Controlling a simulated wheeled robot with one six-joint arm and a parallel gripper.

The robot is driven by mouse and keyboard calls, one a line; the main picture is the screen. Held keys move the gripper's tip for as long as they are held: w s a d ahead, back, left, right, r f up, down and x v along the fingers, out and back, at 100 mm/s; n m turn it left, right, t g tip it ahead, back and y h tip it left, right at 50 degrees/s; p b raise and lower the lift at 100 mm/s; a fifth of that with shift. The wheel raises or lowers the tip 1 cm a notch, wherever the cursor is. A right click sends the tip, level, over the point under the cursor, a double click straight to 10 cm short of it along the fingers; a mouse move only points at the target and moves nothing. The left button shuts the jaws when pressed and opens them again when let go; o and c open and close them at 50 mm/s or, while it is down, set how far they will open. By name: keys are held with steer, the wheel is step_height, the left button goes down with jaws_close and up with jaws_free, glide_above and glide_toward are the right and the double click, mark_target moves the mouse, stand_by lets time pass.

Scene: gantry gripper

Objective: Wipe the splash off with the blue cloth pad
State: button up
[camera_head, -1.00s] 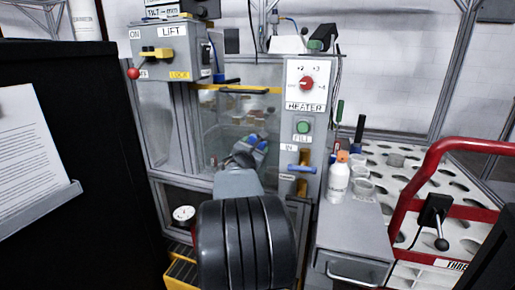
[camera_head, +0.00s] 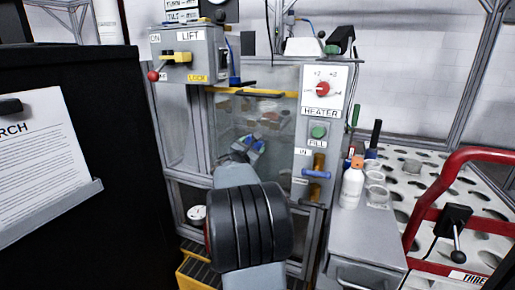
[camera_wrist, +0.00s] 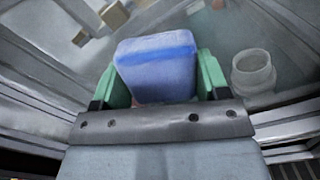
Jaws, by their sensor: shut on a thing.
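The blue cloth pad (camera_wrist: 157,68) is between the green fingers of my gripper (camera_wrist: 163,80) in the wrist view, and the jaws are shut on it. In the head view my gripper (camera_head: 247,149) is in front of the clear window (camera_head: 285,122) of the grey cabinet, with a bit of blue at its tip. I cannot tell whether the pad touches the window. I cannot make out the splash clearly; my gripper and arm cover the lower part of the window.
The heater and fill panel (camera_head: 318,130) stands right of the window, with a blue-handled valve (camera_head: 316,173). The lift box (camera_head: 188,55) is upper left. A white bottle (camera_head: 352,184) stands on the grey ledge at right, near a red rail (camera_head: 425,205). A black cabinet (camera_head: 75,75) fills the left.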

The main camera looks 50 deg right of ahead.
mark_target(283, 143)
steer(key=w+r, duration=0.1)
steer(key=w, duration=0.1)
steer(key=shift+w+a+r+p, duration=0.4)
steer(key=shift+s+d+r+b, duration=0.1)
steer(key=shift+s+d+b, duration=0.1)
steer(key=shift+s+b, duration=0.45)
stand_by(0.7)
steer(key=shift+s, duration=0.35)
steer(key=shift+s+d+b, duration=0.3)
steer(key=shift+s+b, duration=0.2)
steer(key=shift+s, duration=0.3)
steer(key=shift+s+d+b, duration=0.25)
steer(key=shift+s+b, duration=0.3)
steer(key=shift+s, duration=0.3)
steer(key=shift+s+d+b, duration=0.3)
steer(key=shift+s+b, duration=0.2)
steer(key=shift+s, duration=0.3)
steer(key=shift+s+d, duration=0.2)
steer(key=shift+s, duration=0.55)
steer(key=shift+s+d, duration=0.25)
steer(key=shift+s, duration=0.85)
steer(key=shift+s+d, duration=0.2)
steer(key=shift+s, duration=0.85)
